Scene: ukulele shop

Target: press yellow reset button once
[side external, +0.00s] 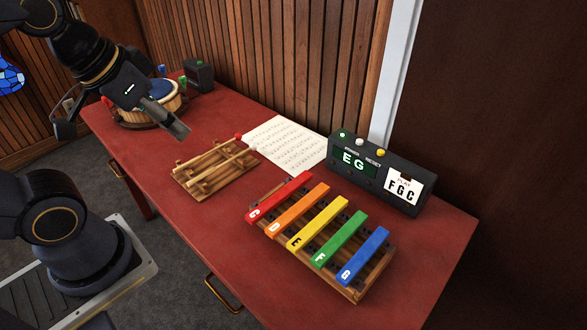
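The yellow button (381,153) sits on top of a dark box (402,205), above the word RESET. The box stands upright at the back right of the red table, and its small green display (355,162) reads EG. A white card (403,188) on its front reads PLAY F G C. My gripper (122,128) is at the upper left, above the table's left end and far from the button. Its two fingers look spread apart, with nothing seen between them.
A green button (343,134) and a white button (360,142) sit beside the yellow one. A colored xylophone (318,232) stands before the box. A wooden rack (214,168), sheet music (285,145), a drum (165,98) and a small dark box (198,74) are farther left.

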